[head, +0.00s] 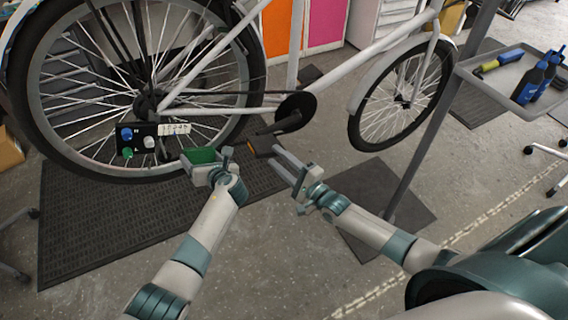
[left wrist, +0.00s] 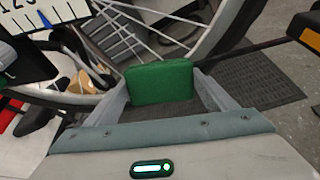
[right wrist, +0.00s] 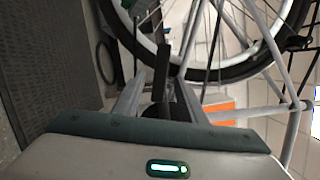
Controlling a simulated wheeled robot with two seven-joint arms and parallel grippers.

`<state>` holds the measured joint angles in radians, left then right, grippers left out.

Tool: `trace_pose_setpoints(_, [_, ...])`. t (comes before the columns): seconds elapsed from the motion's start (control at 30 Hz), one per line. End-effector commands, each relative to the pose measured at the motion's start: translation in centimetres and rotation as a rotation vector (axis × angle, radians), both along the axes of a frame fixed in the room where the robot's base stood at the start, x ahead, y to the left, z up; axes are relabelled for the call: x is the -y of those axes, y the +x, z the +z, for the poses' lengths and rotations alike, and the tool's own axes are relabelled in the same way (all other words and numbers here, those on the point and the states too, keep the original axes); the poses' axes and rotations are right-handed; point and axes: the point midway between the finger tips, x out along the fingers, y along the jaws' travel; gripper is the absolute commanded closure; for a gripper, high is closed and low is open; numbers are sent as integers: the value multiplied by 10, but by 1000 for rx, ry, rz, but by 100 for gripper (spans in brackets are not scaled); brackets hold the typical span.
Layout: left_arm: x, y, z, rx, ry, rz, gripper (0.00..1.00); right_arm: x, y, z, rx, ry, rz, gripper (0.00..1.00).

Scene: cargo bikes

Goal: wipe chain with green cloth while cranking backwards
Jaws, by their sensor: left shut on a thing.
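A green cloth (head: 203,155), folded into a block, is between the fingers of my left gripper (head: 207,163). In the left wrist view the cloth (left wrist: 160,82) fills the gap between both fingers. The chain (head: 225,110) runs from the rear hub to the dark chainring (head: 296,106); the cloth is below and apart from it. The crank (head: 288,123) points down-left to a pedal (head: 259,147). My right gripper (head: 283,162) is open beside the pedal. In the right wrist view a dark bar (right wrist: 163,68) stands between its spread fingers; contact cannot be told.
The white bike's rear wheel (head: 62,125) stands close behind my left gripper. A small black panel (head: 150,140) with coloured knobs shows in front of it. A grey tray (head: 510,78) with blue bottles (head: 538,80) is at the right, on a post.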

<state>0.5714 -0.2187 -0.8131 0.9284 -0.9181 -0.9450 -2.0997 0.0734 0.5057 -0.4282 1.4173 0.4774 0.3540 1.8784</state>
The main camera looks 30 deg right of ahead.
Motion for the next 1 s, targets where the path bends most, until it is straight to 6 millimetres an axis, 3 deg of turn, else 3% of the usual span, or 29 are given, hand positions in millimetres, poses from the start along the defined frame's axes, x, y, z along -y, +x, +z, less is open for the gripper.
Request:
trace_pose_setpoints(0.2, [0,0,0,0,0,0,45,-8,27,3,1,1,0,62])
trace_pose_setpoints(0.5, [0,0,0,0,0,0,45,-16,51,5,0,1,0,62])
trace_pose_setpoints(0.93, [0,0,0,0,0,0,45,-18,55,5,0,0,0,62])
trace_pose_setpoints(0.97, [0,0,0,0,0,0,45,-18,55,5,0,1,0,65])
trace_pose_setpoints(1.0, [0,0,0,0,0,0,45,-18,55,5,0,1,0,74])
